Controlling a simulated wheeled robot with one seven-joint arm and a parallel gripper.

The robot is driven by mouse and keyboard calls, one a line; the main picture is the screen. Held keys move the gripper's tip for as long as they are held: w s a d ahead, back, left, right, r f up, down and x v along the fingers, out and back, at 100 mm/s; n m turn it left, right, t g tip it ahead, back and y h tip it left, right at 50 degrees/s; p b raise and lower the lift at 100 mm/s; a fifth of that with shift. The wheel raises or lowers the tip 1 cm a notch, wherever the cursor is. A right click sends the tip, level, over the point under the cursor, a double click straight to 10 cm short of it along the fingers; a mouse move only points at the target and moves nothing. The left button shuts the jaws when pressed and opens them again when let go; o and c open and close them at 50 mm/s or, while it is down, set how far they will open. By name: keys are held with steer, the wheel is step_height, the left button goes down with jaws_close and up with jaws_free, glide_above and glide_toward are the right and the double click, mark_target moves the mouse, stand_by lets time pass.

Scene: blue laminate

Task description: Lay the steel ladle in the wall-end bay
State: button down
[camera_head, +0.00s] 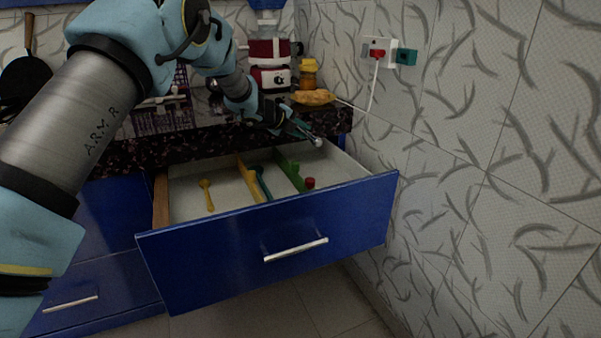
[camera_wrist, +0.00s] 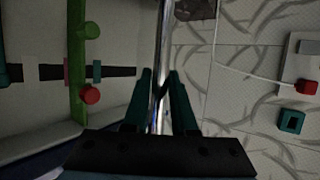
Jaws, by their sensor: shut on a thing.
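My gripper (camera_head: 302,131) is shut on the steel ladle (camera_head: 317,141), held above the back right of the open drawer (camera_head: 262,240). In the wrist view, the ladle's shiny handle (camera_wrist: 164,40) runs between the two teal fingers (camera_wrist: 161,76). The wall-end bay (camera_head: 325,165) lies between the green divider (camera_head: 289,174) and the drawer's right side, by the tiled wall. In the wrist view, the bay floor (camera_wrist: 115,45) shows left of the ladle. The ladle's far end is not clear in either view.
A yellow spoon-like utensil (camera_head: 206,195) lies in the left bay, and a teal one (camera_head: 263,184) beside the yellow divider (camera_head: 247,180). A red knob (camera_head: 310,183) shows near the green divider. A wall socket with a red plug (camera_head: 377,53) and the counter edge (camera_head: 190,146) are close.

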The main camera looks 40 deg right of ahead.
step_height(320, 180, down, 14)
steer(key=shift+r, duration=0.15)
stand_by(0.3)
steer(key=shift+f, duration=0.25)
steer(key=c, duration=0.7)
jaws_free()
steer(key=shift+a+r, duration=0.1)
steer(key=b+v, duration=0.2)
steer(key=v, duration=0.8)
steer(key=shift+s+a+r, duration=0.1)
steer(key=shift+a+r, duration=0.1)
steer(key=shift+r, duration=0.05)
